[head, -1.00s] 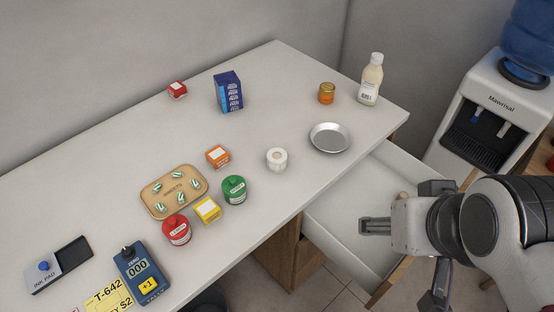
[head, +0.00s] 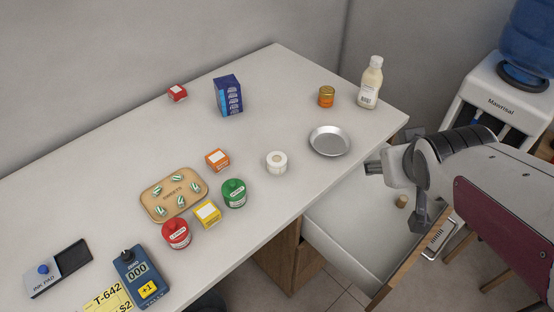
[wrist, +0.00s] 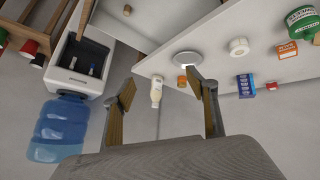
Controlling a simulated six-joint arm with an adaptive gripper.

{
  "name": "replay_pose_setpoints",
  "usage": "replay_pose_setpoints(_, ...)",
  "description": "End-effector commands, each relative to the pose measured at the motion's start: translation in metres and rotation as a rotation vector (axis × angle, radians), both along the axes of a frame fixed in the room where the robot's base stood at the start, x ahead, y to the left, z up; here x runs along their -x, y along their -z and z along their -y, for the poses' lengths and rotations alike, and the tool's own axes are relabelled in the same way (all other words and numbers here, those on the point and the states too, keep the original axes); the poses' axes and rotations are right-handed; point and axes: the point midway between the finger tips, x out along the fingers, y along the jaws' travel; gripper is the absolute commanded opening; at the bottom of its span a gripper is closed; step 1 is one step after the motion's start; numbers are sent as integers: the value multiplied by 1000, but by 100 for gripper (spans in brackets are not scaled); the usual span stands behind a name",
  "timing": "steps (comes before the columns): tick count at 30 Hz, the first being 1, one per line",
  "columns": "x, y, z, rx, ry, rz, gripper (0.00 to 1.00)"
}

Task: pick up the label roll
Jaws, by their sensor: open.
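The label roll (head: 277,162) is a small white roll with a tan core, standing on the white counter between the green tin and the metal dish. In the wrist view the label roll (wrist: 239,47) shows at the upper right. My gripper (head: 372,167) is open and empty, off the counter's right edge above the open drawer, well to the right of the roll. Its two fingers (wrist: 163,96) show apart in the wrist view, with nothing between them that they touch.
A metal dish (head: 330,141) sits right of the roll, near the counter's edge. A green tin (head: 233,193), an orange box (head: 217,160) and a yellow box (head: 207,214) stand to its left. The open drawer (head: 350,240) holds a small tan object (head: 402,201). A cream bottle (head: 370,84) stands behind.

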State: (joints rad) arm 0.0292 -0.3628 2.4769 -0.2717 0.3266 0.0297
Motion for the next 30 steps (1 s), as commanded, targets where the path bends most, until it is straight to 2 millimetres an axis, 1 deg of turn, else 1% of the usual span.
replay_pose_setpoints(1, -10, 5, 0, 9, -15, 7, 58)
replay_pose_setpoints(6, -42, 16, -4, 34, -77, 49, 58)
replay_pose_setpoints(15, -90, 41, -22, 47, -206, 121, 58)
replay_pose_setpoints(24, -124, 73, -51, 13, -348, 185, 58)
replay_pose_setpoints(30, -138, 97, -76, -37, -446, 221, 58)
